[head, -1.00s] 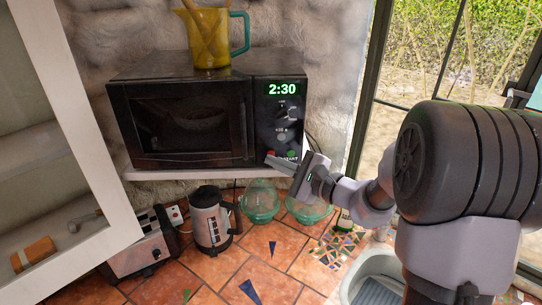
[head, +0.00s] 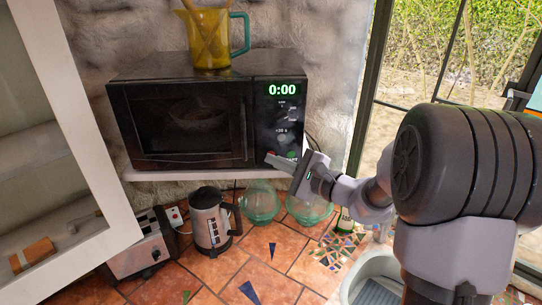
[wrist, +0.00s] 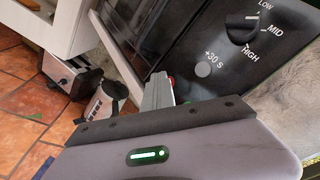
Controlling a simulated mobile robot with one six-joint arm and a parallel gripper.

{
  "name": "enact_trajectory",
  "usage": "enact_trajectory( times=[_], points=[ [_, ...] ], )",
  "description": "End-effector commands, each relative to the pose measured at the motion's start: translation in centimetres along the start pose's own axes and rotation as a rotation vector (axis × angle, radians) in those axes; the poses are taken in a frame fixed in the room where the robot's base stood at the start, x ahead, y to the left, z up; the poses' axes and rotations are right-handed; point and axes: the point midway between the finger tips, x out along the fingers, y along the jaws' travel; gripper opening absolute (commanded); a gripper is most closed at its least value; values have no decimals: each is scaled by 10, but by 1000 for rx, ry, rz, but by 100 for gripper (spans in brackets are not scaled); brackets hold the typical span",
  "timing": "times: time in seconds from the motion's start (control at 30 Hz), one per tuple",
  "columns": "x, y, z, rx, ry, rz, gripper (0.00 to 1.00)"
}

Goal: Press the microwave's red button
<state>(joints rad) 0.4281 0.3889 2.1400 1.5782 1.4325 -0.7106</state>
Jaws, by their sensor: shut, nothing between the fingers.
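The black microwave (head: 180,128) stands on a shelf with its door shut. Its display (head: 282,90) reads 0:00. My gripper (head: 270,159) is shut and empty, its tips at the lower left of the control panel. In the wrist view, the tips of my gripper (wrist: 158,80) lie at the red button (wrist: 171,82). Only a small edge of the button shows beside the fingers. I cannot tell whether they touch it. The dial (wrist: 241,28) and the grey +30 S button (wrist: 203,69) are clear of the fingers.
A yellow jug (head: 208,40) stands on the microwave. Below the shelf (head: 190,174) are a kettle (head: 208,222), a toaster (head: 140,250) and two glass bowls. A sink (head: 375,275) is at the lower right. An open white cabinet (head: 45,150) stands at the left.

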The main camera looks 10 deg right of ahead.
Motion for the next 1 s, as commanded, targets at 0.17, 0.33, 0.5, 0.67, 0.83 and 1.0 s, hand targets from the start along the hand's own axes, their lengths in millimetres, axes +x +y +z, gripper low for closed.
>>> enact_trajectory(
  times=[0.17, 0.33, 0.5, 0.67, 0.83, 1.0],
  points=[
    [0, 0, 0, 0, 0, 0, 0],
    [-1, 1, 0, 0, 0, 0, 0],
    [-6, 6, 3, -1, 0, 0, 0],
    [-11, 9, 7, 0, 1, 0, 0],
    [-11, 8, 8, 0, 1, 0, 0],
    [-16, 13, 10, -1, 1, -1, 0]
  ],
)
